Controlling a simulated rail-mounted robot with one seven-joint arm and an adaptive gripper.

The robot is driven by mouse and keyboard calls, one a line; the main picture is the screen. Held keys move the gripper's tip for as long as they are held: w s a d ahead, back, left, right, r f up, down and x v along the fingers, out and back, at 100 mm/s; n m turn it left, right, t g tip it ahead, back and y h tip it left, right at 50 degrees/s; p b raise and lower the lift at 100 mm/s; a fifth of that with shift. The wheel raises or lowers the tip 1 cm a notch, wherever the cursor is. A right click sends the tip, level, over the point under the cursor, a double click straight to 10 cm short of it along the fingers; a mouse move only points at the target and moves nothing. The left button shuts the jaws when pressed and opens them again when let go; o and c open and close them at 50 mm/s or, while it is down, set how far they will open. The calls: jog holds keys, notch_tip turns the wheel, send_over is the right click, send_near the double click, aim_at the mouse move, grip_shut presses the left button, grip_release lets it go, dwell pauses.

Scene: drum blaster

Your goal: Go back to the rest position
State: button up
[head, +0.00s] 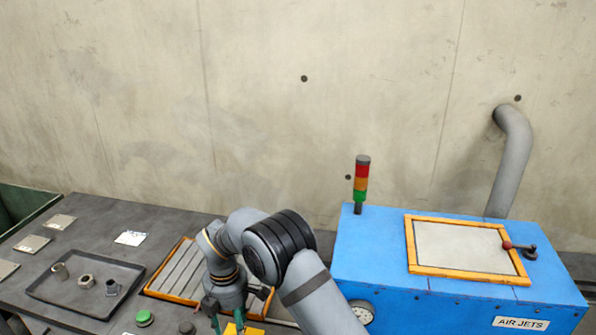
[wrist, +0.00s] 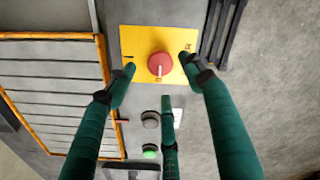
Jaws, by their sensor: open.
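My gripper (head: 228,322) has green fingers and points down at the front of the bench, low in the head view. Nothing is held. I cannot tell whether any finger touches the knob. In the head view the yellow plate (head: 246,330) shows only in part at the bottom edge, and the knob is hidden there.
A green button (head: 144,318) and a dark knob (head: 187,328) are left of my gripper. Behind them is an orange-framed slatted grate (head: 176,268). A dark tray (head: 60,297) holds small metal parts. A blue cabinet (head: 375,245) with a signal tower (head: 361,183) stands right.

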jog(key=shift+m, duration=0.3)
notch_tip(320, 180, down, 5)
jog(key=m, duration=0.5)
jog(key=shift+s+r, duration=0.1)
jog(key=m, duration=0.3)
jog(key=shift+m, duration=0.4)
jog(key=m+p, duration=0.1)
jog(key=m, duration=0.4)
jog(key=shift+r, duration=0.1)
jog(key=m+p, duration=0.1)
jog(key=m, duration=0.2)
jog(key=shift+r+m, duration=0.1)
jog(key=shift+m, duration=0.4)
jog(key=shift+r, duration=0.9)
